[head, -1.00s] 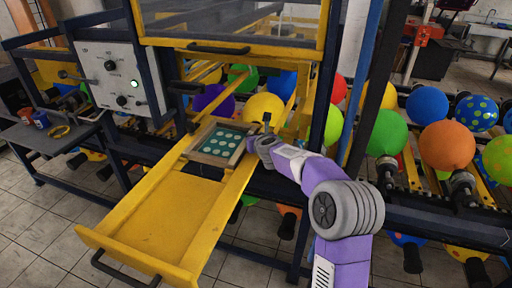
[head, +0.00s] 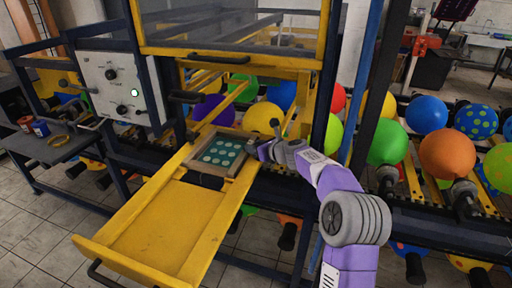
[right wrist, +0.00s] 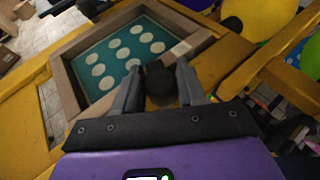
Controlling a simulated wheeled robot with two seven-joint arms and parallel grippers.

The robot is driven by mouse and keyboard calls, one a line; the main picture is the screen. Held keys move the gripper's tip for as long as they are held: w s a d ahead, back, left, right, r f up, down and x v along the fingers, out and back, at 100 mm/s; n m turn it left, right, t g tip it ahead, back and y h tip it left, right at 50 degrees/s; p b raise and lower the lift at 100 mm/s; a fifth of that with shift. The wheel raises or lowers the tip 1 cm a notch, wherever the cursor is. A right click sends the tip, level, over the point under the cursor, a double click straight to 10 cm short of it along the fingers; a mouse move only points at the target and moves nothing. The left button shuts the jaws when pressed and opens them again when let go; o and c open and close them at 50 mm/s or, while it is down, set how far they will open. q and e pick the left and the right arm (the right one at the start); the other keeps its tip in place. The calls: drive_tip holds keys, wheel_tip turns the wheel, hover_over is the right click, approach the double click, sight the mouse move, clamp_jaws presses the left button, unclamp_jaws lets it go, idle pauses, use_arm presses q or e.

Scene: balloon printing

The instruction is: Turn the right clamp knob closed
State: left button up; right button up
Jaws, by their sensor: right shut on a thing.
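My right gripper (head: 264,150) reaches in from the right to the right side of the printing screen. In the right wrist view its two grey fingers (right wrist: 160,84) are shut on a black clamp knob (right wrist: 160,76), one finger on each side. The knob sits at the edge of the screen frame (right wrist: 64,72). In the head view the gripper hides the knob. The screen frame (head: 203,167) holds a teal plate (head: 222,152) with several pale dots. It sits at the inner end of the yellow tray (head: 160,225). My left gripper is not in view.
Yellow rails and the machine frame (head: 322,95) stand close behind my right gripper. Several balloons are nearby, including a yellow one (head: 262,117) and an orange one (head: 447,153). A control panel (head: 112,85) is at the left. The tray's front part is clear.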

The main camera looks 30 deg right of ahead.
drive_tip(key=shift+r, duration=0.1)
drive_tip(key=o, duration=1)
drive_tip(key=shift+c, duration=0.2)
drive_tip(key=shift+s, duration=0.1)
drive_tip(key=v, duration=0.7)
drive_tip(key=shift+s, duration=0.2)
